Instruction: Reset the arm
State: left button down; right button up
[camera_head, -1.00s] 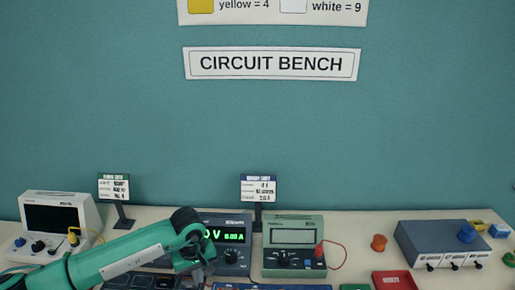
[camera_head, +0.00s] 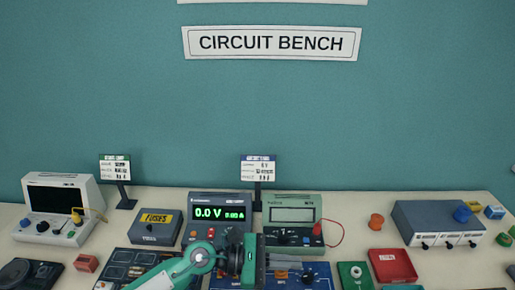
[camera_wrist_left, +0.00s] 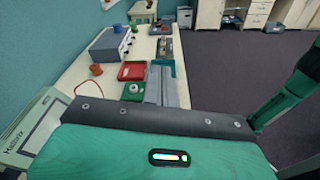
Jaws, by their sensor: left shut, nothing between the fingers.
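My left arm (camera_head: 175,272) comes in from the lower left in the head view. Its green and black wrist hangs over the front middle of the bench. The left gripper (camera_head: 262,262) is shut and empty, in front of the power supply (camera_head: 210,203) and the green multimeter (camera_head: 292,212). In the left wrist view its grey fingers (camera_wrist_left: 165,84) lie together, with nothing between them. My right gripper is in neither view.
The bench (camera_head: 358,210) holds an oscilloscope (camera_head: 62,208), a fuse box (camera_head: 157,227), a red tray (camera_head: 393,266), a green block (camera_head: 354,275) and a grey-blue box (camera_head: 440,220). Blue boards lie near the gripper. Open floor (camera_wrist_left: 235,60) shows beyond the bench.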

pick_arm(q)
notch_tip(320, 180, up, 6)
jog(key=a+n+t+h, duration=0.1)
jog(key=n+t+h, duration=0.3)
jog(key=n+t, duration=0.3)
jog(key=w+a+r+n+t+y, duration=0.1)
jog(key=w+a+n+t+y, duration=0.25)
jog(key=n, duration=0.55)
jog(key=w+a+r+n+t+y, duration=0.1)
jog(key=a+n+t+y, duration=0.2)
jog(key=a+n+t, duration=0.35)
jog(key=s+a+f+n+g+y, duration=0.3)
jog(key=a+f+n+y, duration=1.1)
jog(key=n, duration=0.9)
jog(key=s+a+f+n+g, duration=0.2)
jog(key=s+f+n+g, duration=0.35)
jog(key=s, duration=0.45)
jog(key=s+a+f+n+g, duration=0.35)
jog(key=s+f+g, duration=0.2)
jog(key=s, duration=0.55)
notch_tip(320, 180, down, 33)
jog(key=g+b, duration=0.1)
jog(key=b, duration=0.1)
jog(key=s+a+f+g, duration=0.1)
jog(key=s+a+f, duration=0.1)
jog(key=s+f, duration=1.7)
notch_tip(320, 180, down, 2)
jog(key=shift+s+a+f+b, duration=0.15)
jog(key=shift+s+a+b, duration=0.2)
jog(key=shift+b, duration=0.1)
